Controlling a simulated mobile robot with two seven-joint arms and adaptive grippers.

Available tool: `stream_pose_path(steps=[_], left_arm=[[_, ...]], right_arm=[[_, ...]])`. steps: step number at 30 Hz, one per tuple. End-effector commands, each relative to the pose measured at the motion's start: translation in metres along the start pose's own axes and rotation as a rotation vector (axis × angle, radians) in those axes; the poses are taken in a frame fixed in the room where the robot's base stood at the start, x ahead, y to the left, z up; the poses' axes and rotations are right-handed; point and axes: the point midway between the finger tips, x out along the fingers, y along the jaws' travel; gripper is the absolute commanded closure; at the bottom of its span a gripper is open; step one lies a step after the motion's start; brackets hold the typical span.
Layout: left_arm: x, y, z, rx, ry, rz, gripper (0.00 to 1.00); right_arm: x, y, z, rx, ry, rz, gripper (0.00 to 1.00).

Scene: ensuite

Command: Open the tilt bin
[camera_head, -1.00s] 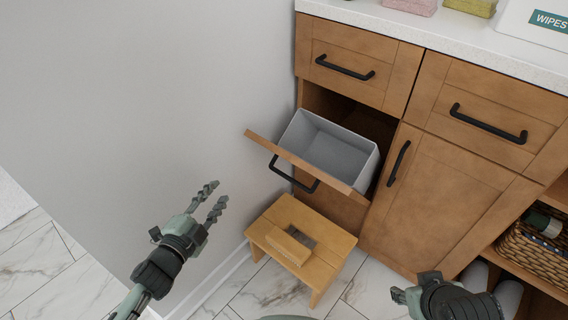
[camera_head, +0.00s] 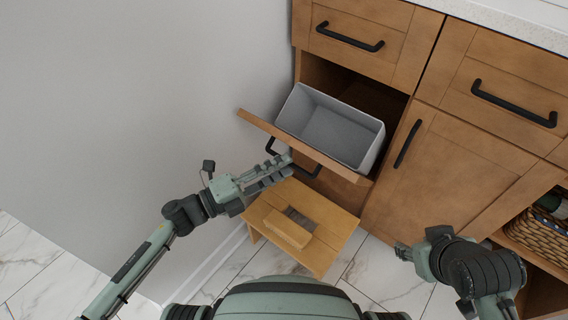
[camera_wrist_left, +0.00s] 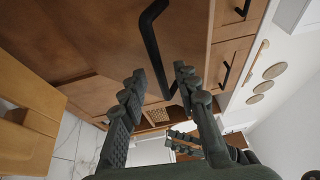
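The tilt bin's wooden front (camera_head: 254,122) leans outward from the cabinet, with a grey liner box (camera_head: 335,130) showing inside. Its black handle (camera_head: 313,170) is partly hidden behind my left gripper (camera_head: 284,168) in the head view. In the left wrist view the black handle (camera_wrist_left: 151,40) runs down toward the space between my left gripper's fingertips (camera_wrist_left: 160,80). Those fingers are apart with nothing clearly held, and I cannot tell whether they touch the handle. My right gripper (camera_head: 403,252) is low at the right, away from the bin; its fingers are mostly hidden.
A wooden step stool (camera_head: 335,217) with a wooden block (camera_head: 287,229) on it stands below the bin. A grey wall (camera_head: 130,100) bounds the left side. A closed drawer (camera_head: 350,35), a cabinet door (camera_head: 440,170) and a wicker basket (camera_head: 540,235) are nearby.

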Motion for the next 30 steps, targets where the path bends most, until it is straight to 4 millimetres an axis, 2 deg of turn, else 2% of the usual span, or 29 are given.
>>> stream_pose_path(steps=[4, 12, 20, 30], left_arm=[[0.0115, -0.0004, -0.0007, 0.000, 0.001, -0.001, 0.69], [0.0131, -0.0001, -0.0004, 0.000, 0.001, 0.000, 0.69], [0.0129, -0.0002, -0.0004, 0.000, 0.000, 0.000, 1.00], [0.0126, -0.0001, -0.0003, 0.000, 0.000, 0.000, 1.00]], right_arm=[[-0.0002, 0.0016, 0.0031, 0.001, -0.013, 0.003, 0.60], [-0.0001, 0.0019, 0.0038, 0.001, -0.016, 0.004, 0.60], [0.0000, 0.0019, 0.0039, 0.001, -0.016, 0.004, 0.60], [0.0001, 0.0018, 0.0039, 0.001, -0.016, 0.004, 0.60]])
